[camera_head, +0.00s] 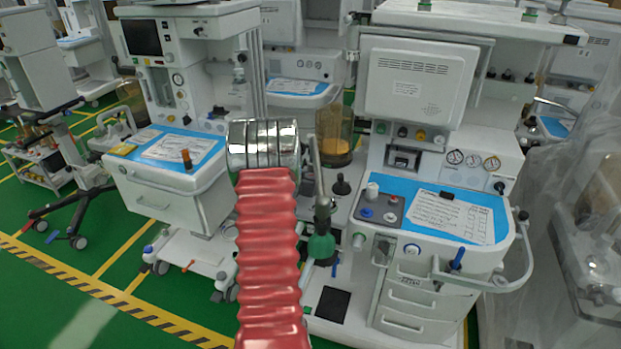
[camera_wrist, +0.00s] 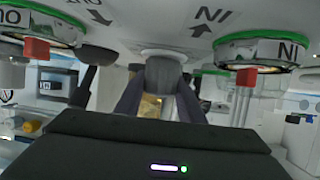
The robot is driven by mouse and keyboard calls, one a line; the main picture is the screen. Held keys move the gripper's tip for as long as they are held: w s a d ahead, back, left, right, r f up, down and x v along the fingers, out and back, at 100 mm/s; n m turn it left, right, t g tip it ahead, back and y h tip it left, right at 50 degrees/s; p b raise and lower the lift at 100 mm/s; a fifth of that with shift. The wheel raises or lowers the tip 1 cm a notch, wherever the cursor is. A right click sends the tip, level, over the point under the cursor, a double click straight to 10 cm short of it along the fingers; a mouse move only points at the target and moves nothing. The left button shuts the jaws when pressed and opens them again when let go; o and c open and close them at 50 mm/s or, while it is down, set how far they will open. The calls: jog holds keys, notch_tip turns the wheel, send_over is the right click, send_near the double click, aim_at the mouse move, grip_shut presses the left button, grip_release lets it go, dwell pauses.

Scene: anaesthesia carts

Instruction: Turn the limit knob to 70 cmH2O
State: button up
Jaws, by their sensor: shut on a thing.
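In the wrist view, my gripper (camera_wrist: 160,84) has its two dark fingers shut on a grey round knob (camera_wrist: 165,70). I take this as the limit knob. It hangs under a white block and sits between the fingers, touching both. The knob's scale and pointer do not show, so its setting cannot be read. In the head view, a red ribbed sleeve with a silver ringed end, which looks like part of my arm, fills the middle foreground. My gripper and the held knob cannot be made out there.
In the wrist view, green-rimmed ports (camera_wrist: 255,48) flank the knob, with arrows and lettering on the white block. In the head view, an anaesthesia cart (camera_head: 425,75) stands right of the sleeve and another (camera_head: 175,205) left.

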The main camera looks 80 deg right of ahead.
jog(key=shift+w+a+f+m+g+y, duration=0.1)
jog(key=shift+m+g+y, duration=0.1)
jog(key=shift+m+g, duration=0.35)
jog(key=shift+a+m+g+y, duration=0.1)
jog(key=shift+m+g+y, duration=0.1)
jog(key=shift+m+g, duration=0.3)
jog(key=shift+m+g+y, duration=1.1)
jog(key=shift+m+g, duration=0.85)
jog(key=shift+g, duration=0.1)
jog(key=shift+m+g+y, duration=1.3)
jog(key=shift+m+y, duration=0.1)
jog(key=shift+m, duration=0.2)
jog(key=shift+s+a+m+g+y, duration=0.15)
jog(key=shift+m+g+y, duration=0.3)
jog(key=shift+m+y, duration=0.4)
jog(key=shift+s+d+m+g+y, duration=0.1)
jog(key=shift+m+g+y, duration=0.35)
jog(key=shift+m+y, duration=0.4)
jog(key=o, duration=1)
jog(key=shift+o, duration=0.2)
